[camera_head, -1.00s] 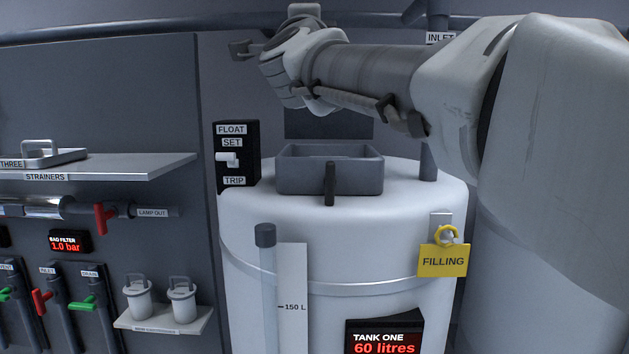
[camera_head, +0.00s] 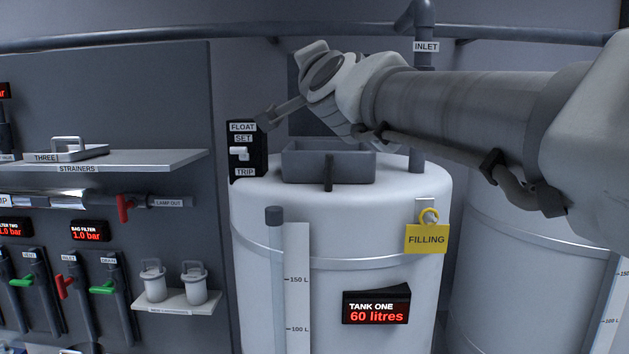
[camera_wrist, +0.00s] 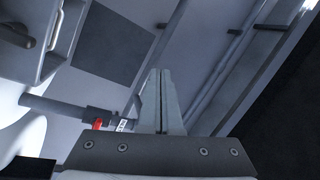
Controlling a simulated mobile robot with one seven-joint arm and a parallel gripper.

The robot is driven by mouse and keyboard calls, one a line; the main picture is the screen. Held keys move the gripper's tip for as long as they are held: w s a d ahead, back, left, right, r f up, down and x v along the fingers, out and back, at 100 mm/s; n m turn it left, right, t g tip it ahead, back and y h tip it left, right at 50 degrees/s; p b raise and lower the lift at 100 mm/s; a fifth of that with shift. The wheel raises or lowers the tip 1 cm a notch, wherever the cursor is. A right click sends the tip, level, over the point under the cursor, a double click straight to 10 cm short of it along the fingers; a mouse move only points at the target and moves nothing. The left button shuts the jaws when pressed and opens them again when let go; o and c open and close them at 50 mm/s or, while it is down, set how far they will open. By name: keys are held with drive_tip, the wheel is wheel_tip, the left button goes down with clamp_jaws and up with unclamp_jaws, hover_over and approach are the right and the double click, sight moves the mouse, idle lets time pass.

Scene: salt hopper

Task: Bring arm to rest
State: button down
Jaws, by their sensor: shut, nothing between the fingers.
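My arm reaches in from the right in the head view, across the top of the white tank one. Its wrist is above the grey hopper box (camera_head: 328,163) on the tank top. My gripper (camera_head: 265,120) points left and down, just in front of the float switch box (camera_head: 247,168). In the wrist view my gripper (camera_wrist: 161,75) shows two straight grey fingers pressed together, with nothing between them. In the head view the fingertips are small and dark. The hopper box also appears in the wrist view (camera_wrist: 44,60), tilted at upper left.
The tank one (camera_head: 340,225) carries a yellow FILLING tag (camera_head: 427,238) and a 60 litres display (camera_head: 376,305). An inlet pipe (camera_head: 423,85) stands behind my arm.

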drive_tip(key=s+d+f+n+g+h, duration=0.1)
drive_tip(key=s+d+f+n+g, duration=0.2)
drive_tip(key=f, duration=1)
drive_tip(key=s+d+f+n+g+h, duration=0.1)
drive_tip(key=s+d+f+n+g, duration=0.2)
drive_tip(key=s+f, duration=1.1)
drive_tip(key=s+d+f+n+g+h, duration=0.2)
drive_tip(key=s+d+f+n+g, duration=0.2)
drive_tip(key=s+d+f+g, duration=0.4)
wheel_tip(320, 180, down, 6)
drive_tip(key=shift+s+d+r+g, duration=0.1)
drive_tip(key=shift+s+d+g, duration=0.2)
drive_tip(key=shift+s+d, duration=0.4)
drive_tip(key=shift+a, duration=0.15)
